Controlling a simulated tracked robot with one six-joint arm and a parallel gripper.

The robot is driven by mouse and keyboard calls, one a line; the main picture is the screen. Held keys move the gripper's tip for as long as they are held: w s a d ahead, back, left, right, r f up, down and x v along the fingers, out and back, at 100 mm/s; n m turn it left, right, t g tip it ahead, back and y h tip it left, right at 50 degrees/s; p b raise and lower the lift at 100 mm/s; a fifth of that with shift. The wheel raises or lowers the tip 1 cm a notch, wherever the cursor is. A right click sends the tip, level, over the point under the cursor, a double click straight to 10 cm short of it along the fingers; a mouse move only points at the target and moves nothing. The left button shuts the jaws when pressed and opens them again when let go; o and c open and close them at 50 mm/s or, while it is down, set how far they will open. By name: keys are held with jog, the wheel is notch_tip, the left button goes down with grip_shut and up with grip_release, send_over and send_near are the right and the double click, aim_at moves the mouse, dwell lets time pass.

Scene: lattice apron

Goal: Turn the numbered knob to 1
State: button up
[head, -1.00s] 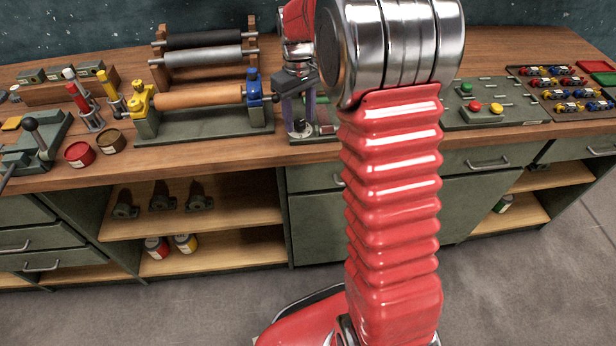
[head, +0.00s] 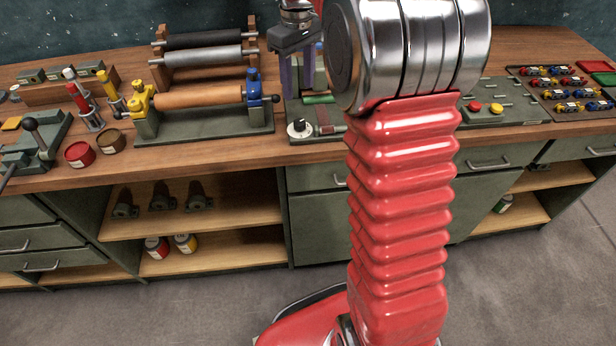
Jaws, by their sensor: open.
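The numbered knob (head: 299,127) is a white round dial with a dark centre grip. It sits at the front left of a grey-green panel (head: 292,107) on the bench. The knob's numbers and pointer are too small to read. My gripper (head: 296,88) is open, with its dark body and purple-grey fingers pointing down. It appears above and behind the knob in the picture, apart from it and empty. My red arm hides the right part of the panel.
A roller stand (head: 205,120) with a yellow and a blue end block is left of the knob. A green bar (head: 318,99) lies behind the knob. The bench front edge is clear.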

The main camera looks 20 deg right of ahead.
jog(key=s+a+m+t, duration=0.2)
jog(key=s+a, duration=0.2)
jog(key=s, duration=0.9)
jog(key=s+a+f+m+t, duration=0.1)
jog(key=s+a, duration=0.4)
jog(key=s, duration=0.8)
jog(key=shift+s+a+f+m+t, duration=0.2)
jog(key=shift+s+m+t, duration=0.2)
jog(key=shift+m+t, duration=0.45)
dwell(0.5)
jog(key=shift+s+a+r+t, duration=0.3)
jog(key=shift+s+r, duration=0.1)
jog(key=shift+r, duration=0.15)
jog(key=shift+s+a+r+t, duration=0.15)
jog(key=shift+s+a+r, duration=0.1)
jog(key=shift+s+r, duration=0.2)
jog(key=shift+c, duration=0.3)
